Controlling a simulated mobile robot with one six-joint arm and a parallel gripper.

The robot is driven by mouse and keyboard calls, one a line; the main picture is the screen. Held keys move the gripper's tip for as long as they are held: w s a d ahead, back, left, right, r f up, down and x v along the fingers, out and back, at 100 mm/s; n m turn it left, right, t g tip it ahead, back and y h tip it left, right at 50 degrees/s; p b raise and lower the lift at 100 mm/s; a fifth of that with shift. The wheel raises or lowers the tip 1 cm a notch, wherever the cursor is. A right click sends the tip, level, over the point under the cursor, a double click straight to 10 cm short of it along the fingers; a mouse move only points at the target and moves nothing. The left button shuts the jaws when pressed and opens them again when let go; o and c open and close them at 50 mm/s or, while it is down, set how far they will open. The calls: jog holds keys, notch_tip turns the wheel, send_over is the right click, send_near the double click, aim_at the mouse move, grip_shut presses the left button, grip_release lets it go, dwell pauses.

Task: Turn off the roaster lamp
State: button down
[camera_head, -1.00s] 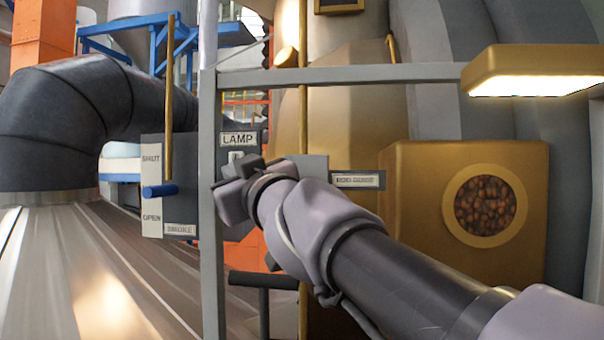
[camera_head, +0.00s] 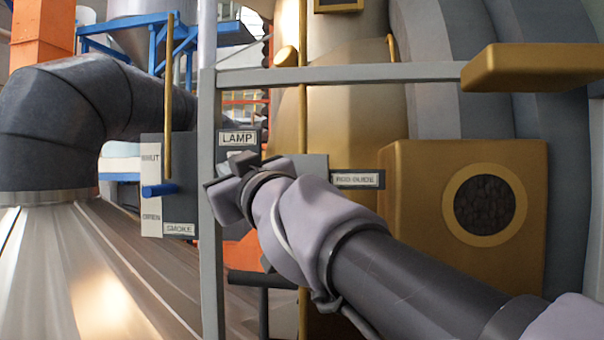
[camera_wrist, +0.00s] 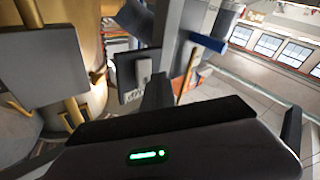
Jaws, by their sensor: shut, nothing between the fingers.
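The roaster lamp (camera_head: 533,68) is a brass bar fixture at the upper right in the head view, and its underside is dark. The LAMP label (camera_head: 238,138) sits on a dark switch panel behind the grey post. The light switch rocker shows in the wrist view (camera_wrist: 144,68) on its dark plate, just beyond my fingers. My gripper (camera_head: 222,190) is shut and empty, just below the LAMP label and in front of the switch panel. It hides most of the switch in the head view, and contact cannot be told.
A grey post (camera_head: 209,200) and crossbar (camera_head: 340,75) stand close to my gripper. A blue-handled lever (camera_head: 160,190) on the SHUT/OPEN smoke plate is to the left. The brass roaster housing (camera_head: 420,220) with a round window (camera_head: 484,205) is at right.

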jog(key=shift+s+a+r, duration=0.15)
jog(key=shift+s+r, duration=0.05)
jog(key=shift+s, duration=1)
jog(key=shift+s+a+r, duration=0.1)
jog(key=shift+s+r, duration=0.05)
jog(key=shift+s, duration=1.05)
